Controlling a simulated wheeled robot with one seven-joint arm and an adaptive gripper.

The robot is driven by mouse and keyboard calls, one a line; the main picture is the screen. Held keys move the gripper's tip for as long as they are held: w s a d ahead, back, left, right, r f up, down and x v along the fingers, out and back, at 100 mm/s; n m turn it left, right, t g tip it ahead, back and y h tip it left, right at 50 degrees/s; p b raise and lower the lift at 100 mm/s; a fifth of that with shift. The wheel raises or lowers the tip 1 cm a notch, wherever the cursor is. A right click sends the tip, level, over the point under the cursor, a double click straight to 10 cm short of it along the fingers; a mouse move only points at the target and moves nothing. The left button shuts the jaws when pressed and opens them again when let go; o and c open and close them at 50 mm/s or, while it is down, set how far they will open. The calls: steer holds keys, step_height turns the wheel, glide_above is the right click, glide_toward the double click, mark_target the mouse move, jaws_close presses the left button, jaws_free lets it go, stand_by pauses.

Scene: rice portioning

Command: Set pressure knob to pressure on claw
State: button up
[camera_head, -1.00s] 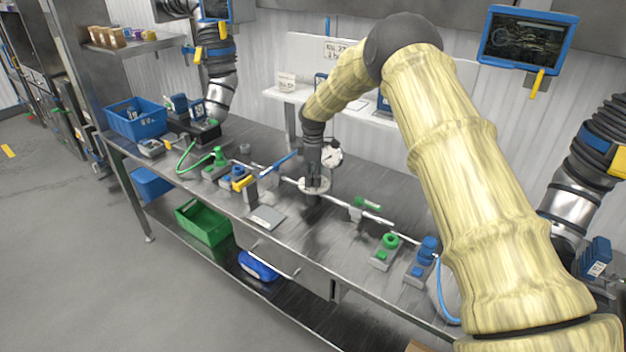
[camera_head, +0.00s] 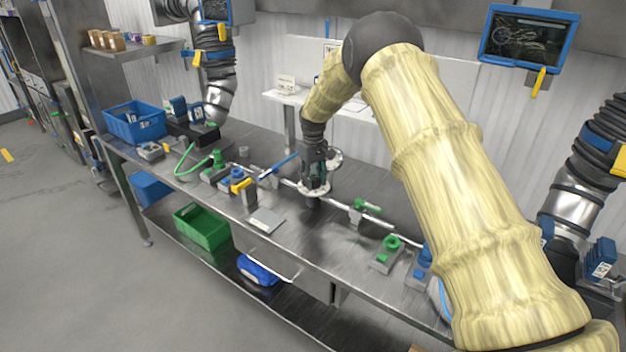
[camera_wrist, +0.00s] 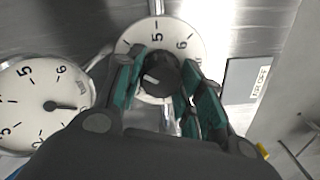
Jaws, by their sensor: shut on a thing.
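The pressure knob (camera_wrist: 158,76) is a black knob with a light pointer mark. It stands in the middle of a white numbered dial (camera_wrist: 188,38) in the wrist view, with "5" and "6" readable. The white dial (camera_head: 318,191) also shows in the head view. My gripper (camera_wrist: 160,85) has teal-padded fingers on both sides of the knob and is shut on it. In the head view my gripper (camera_head: 316,172) points down over the dial. A round pressure gauge (camera_wrist: 42,100) with a dark needle sits left of the knob. Part of the knob is hidden by my fingers.
A label plate (camera_wrist: 247,80) lies right of the dial. A pipe with a green valve handle (camera_head: 367,206) runs right from the dial on the steel bench (camera_head: 330,225). Green and blue fittings stand farther along. A blue crate (camera_head: 137,122) stands at the left end.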

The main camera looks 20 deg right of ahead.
mark_target(314, 177)
steer(key=shift+s+d+f+m, duration=0.1)
steer(key=shift+s+m, duration=0.05)
steer(key=shift+m, duration=0.95)
steer(key=o, duration=1)
step_height(314, 177, up, 12)
